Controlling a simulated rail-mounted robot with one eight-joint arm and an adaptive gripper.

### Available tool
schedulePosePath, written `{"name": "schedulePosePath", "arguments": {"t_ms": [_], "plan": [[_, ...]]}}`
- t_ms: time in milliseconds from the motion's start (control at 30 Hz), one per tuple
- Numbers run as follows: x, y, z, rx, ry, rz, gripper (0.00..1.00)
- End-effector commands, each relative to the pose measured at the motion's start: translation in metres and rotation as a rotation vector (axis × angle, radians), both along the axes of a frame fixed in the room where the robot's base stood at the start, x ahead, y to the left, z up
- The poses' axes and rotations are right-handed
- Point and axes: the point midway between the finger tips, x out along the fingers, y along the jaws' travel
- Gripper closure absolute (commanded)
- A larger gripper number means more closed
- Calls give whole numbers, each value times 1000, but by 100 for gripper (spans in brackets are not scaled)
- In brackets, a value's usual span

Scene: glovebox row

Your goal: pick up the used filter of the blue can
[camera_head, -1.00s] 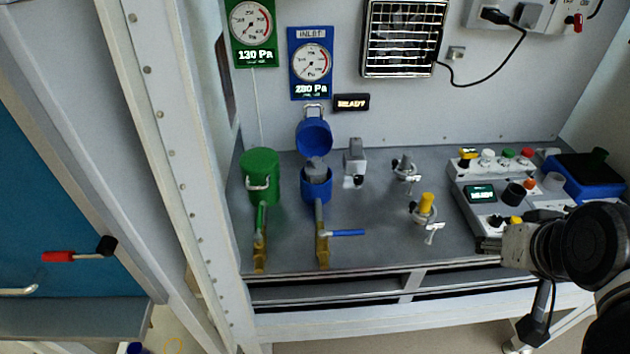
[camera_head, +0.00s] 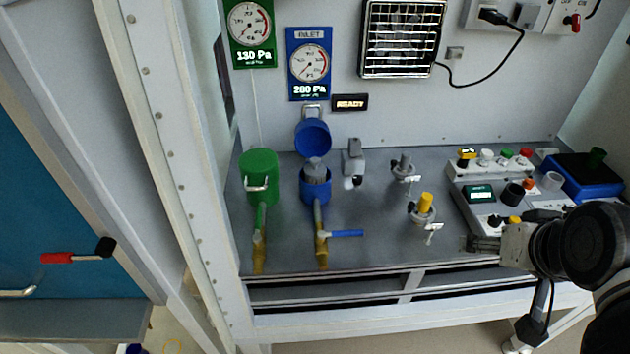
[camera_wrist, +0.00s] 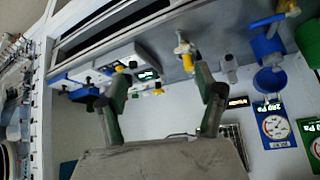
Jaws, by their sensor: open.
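The blue can (camera_head: 318,191) stands on the grey bench with its round blue lid (camera_head: 313,138) swung up behind it. A grey used filter (camera_head: 316,171) sits in the can, its top showing above the rim. My gripper (camera_head: 478,243) is at the bench's front right, well to the right of the can. Its two fingers (camera_wrist: 160,92) are apart with nothing between them.
A closed green can (camera_head: 260,178) stands left of the blue can. A valve with a blue lever (camera_head: 346,233) is in front. A yellow-knobbed fitting (camera_head: 425,204) and a grey-knobbed one (camera_head: 404,168) stand between can and gripper. A control box (camera_head: 482,194) is at right.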

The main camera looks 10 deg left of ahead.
Motion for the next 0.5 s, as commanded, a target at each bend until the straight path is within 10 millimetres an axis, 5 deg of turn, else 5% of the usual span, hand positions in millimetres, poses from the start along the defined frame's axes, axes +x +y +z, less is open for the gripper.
{"name": "schedulePosePath", "arguments": {"t_ms": [167,500], "plan": [[13,10,11,77,13,-67,32],[76,64,44,465,124,-453,32]]}}
